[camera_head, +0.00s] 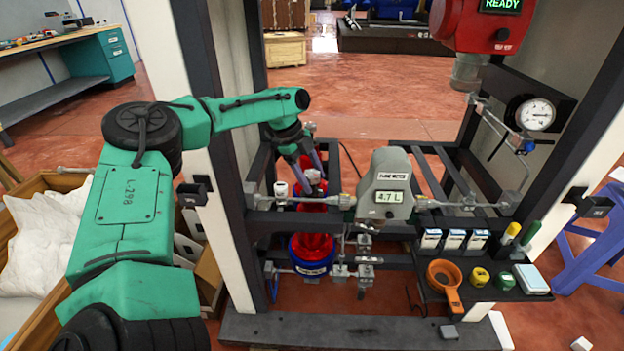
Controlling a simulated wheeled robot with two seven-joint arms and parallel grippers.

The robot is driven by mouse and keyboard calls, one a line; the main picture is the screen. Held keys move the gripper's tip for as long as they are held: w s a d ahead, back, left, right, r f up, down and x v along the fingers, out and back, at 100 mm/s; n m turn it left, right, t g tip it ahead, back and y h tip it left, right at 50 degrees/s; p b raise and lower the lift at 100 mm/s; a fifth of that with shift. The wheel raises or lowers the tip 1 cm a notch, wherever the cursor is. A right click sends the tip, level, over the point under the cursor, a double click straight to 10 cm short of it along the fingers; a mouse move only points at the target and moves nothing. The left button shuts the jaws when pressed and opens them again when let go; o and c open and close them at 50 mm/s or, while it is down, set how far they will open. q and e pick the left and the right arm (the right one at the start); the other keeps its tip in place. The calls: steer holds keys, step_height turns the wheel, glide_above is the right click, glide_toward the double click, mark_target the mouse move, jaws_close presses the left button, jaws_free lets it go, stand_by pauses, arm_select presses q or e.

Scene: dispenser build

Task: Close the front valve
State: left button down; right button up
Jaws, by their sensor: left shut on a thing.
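My left arm reaches in from the left into the dark frame of the dispenser. Its gripper (312,178) points down and is shut on a small pale valve handle by the front pipe, above the red container (312,246). The fingers hide most of the handle, so I cannot tell which way it is turned. The grey pump meter (385,185) sits on the same pipe to the right and reads 4.7 L. My right gripper is not in view.
A round gauge (535,115) is at the upper right, below a red unit (487,25) showing READY. A dark shelf at the lower right holds an orange ring-shaped tool (444,275), a yellow tape measure (480,277) and small boxes. Frame posts stand on both sides.

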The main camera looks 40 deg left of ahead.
arm_select(q)
steer(key=shift+m, duration=0.5)
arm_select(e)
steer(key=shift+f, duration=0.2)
arm_select(q)
steer(key=shift+a, duration=0.1)
steer(key=shift+w+f+m+g, duration=0.15)
steer(key=shift+m+g, duration=0.15)
steer(key=shift+m, duration=0.3)
steer(key=shift+r+m+g+h, duration=0.25)
steer(key=shift+m+g, duration=0.25)
steer(key=shift+m, duration=0.6)
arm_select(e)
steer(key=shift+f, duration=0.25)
arm_select(q)
steer(key=shift+c, duration=1.3)
jaws_free()
steer(key=shift+f, duration=0.1)
